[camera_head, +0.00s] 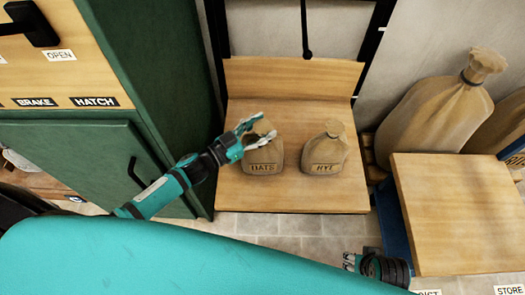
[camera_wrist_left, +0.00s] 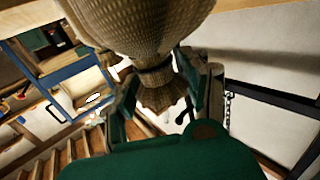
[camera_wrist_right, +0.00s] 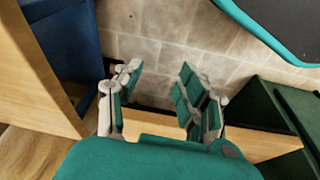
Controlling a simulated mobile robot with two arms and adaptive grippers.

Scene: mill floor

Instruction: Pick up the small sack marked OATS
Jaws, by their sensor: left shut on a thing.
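The small sack marked OATS (camera_head: 263,160) sits upright on a wooden platform (camera_head: 290,198) in the head view. My left gripper (camera_head: 258,132) is shut on its tied neck from the left. In the left wrist view the sack (camera_wrist_left: 150,30) fills the top, its gathered neck between the fingers (camera_wrist_left: 165,90). I cannot tell whether its base is off the wood. My right gripper (camera_head: 350,262) is low at the front right, and the right wrist view shows its fingers (camera_wrist_right: 155,90) apart and empty.
A similar sack marked RYE (camera_head: 325,155) stands just right of the OATS sack. A green cabinet (camera_head: 160,70) is on the left. A wooden table (camera_head: 455,210) and a large sack (camera_head: 435,105) are on the right. A dark hook or rod (camera_head: 305,35) hangs above the platform.

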